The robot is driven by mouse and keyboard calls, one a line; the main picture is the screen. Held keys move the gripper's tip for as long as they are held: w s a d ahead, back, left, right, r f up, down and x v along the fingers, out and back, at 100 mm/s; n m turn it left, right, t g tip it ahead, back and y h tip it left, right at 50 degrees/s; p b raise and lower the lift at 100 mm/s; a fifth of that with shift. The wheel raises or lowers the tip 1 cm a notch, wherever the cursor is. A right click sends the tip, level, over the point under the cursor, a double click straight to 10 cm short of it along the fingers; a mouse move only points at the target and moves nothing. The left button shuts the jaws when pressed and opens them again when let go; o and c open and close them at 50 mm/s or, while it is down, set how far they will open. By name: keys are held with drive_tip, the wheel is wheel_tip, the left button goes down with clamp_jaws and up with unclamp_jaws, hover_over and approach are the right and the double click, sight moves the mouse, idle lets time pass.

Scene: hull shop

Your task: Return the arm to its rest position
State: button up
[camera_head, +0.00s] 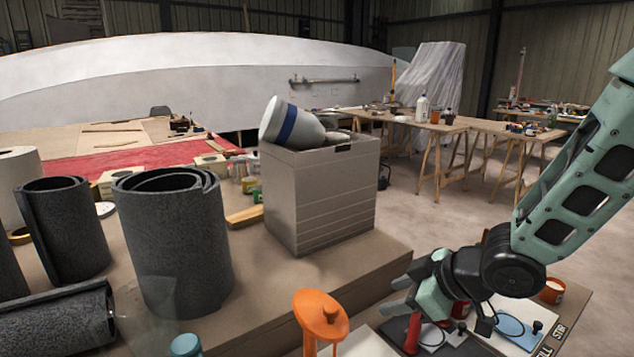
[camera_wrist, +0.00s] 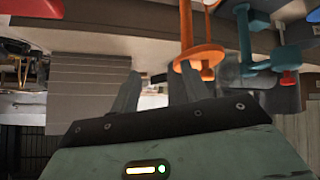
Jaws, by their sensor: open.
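My gripper (camera_head: 400,296) is at the lower right of the head view, on my green arm that comes down from the right edge. Its fingers point left, past the right edge of the cardboard-brown bench. The wrist view, which looks upside down, shows the gripper (camera_wrist: 156,90) with its two grey fingers apart and nothing between them.
A grey ribbed bin (camera_head: 320,195) holds a white and blue container (camera_head: 292,124). Dark rolls (camera_head: 177,240) stand at left. A red-handled tool (camera_head: 412,334) and an orange cup (camera_head: 552,290) lie below and beside my gripper. Open floor (camera_head: 420,215) lies behind.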

drive_tip(key=s+r+m+g+h+p, duration=0.2)
drive_tip(key=s+r+g+h, duration=0.1)
drive_tip(key=s, duration=0.9)
drive_tip(key=s+r+m+g+h+p, duration=0.1)
drive_tip(key=s+r, duration=0.4)
drive_tip(key=s, duration=0.7)
drive_tip(key=shift+a+r+m+g+h+p, duration=0.35)
drive_tip(key=shift+m+g+h, duration=0.45)
drive_tip(key=shift+g+h, duration=0.3)
